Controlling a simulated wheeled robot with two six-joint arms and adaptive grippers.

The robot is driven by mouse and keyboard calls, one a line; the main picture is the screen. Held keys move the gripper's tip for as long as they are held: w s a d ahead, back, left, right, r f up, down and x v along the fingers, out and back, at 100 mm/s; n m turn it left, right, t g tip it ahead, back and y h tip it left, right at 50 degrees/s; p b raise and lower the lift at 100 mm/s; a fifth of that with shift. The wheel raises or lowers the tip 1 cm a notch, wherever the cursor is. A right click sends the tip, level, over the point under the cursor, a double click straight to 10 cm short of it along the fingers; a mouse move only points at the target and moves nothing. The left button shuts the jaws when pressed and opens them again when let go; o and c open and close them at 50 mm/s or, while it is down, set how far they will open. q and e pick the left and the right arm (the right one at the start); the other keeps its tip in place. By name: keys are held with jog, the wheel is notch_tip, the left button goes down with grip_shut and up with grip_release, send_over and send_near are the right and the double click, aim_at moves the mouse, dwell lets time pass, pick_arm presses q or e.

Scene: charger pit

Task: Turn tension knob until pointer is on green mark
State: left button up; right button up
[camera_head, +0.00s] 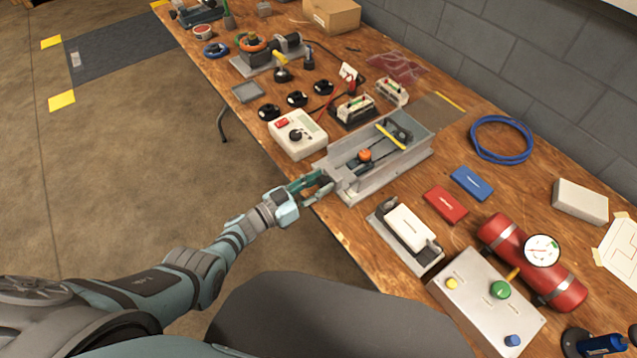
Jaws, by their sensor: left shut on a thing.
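A grey metal open-topped fixture (385,179) stands at the front edge of the wooden bench. Inside it are an orange knob-like part (365,155) and a yellow bar (391,137) that lies slantwise. My left gripper (326,184) reaches in from the left and is at the fixture's near left end. Its fingers are shut on the tension knob there, which they mostly hide. The pointer and the green mark are too small to make out. My right gripper is not in view.
A white box with a dial (297,136) stands close left of the fixture. To the right are a white block in a holder (410,226), a red card (446,204), a blue card (472,183) and a red cylinder with a gauge (507,239). A grey wall bounds the back.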

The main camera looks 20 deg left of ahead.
pick_arm(q)
jog(key=shift+n, duration=2.2)
jog(key=o, duration=1.1)
jog(key=shift+o, duration=0.2)
notch_tip(320, 180, up, 10)
jog(key=shift+a, duration=0.1)
